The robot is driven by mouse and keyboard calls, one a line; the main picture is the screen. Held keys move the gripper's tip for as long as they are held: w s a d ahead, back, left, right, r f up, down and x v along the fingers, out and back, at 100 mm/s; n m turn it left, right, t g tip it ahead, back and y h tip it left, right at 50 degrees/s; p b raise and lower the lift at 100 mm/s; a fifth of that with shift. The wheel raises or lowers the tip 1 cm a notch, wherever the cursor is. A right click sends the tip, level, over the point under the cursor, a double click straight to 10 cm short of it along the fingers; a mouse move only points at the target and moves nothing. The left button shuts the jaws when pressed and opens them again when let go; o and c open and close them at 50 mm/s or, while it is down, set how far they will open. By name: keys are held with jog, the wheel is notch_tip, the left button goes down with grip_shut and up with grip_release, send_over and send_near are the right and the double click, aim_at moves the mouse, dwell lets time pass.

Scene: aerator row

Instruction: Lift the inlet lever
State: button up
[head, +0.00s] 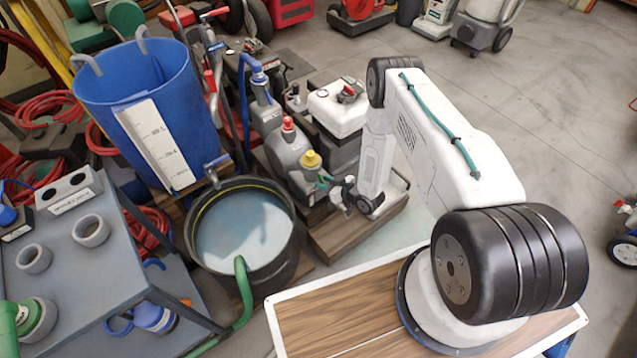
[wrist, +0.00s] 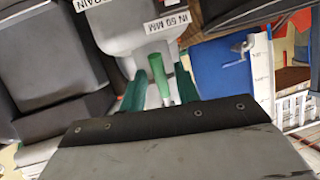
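In the wrist view a green lever (wrist: 158,74) points toward the camera from a pale grey housing (wrist: 130,25), near a label reading "IN 60 MM" (wrist: 167,22). My gripper (wrist: 160,92) is open, with one dark green finger on each side of the lever. Gaps show between the lever and the fingers, and I see no grip on it. In the head view my gripper (head: 338,191) is low beside the grey unit with the yellow cap (head: 308,172); small green parts there are too small to tell apart.
A second label ending in "RAIN" (wrist: 93,3) is on the housing. A dark grey box (wrist: 55,50) stands left in the wrist view. A black tub of water (head: 243,228), a blue barrel (head: 140,105) and a grey cart (head: 75,260) crowd the left.

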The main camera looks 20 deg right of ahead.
jog(key=shift+x, duration=0.85)
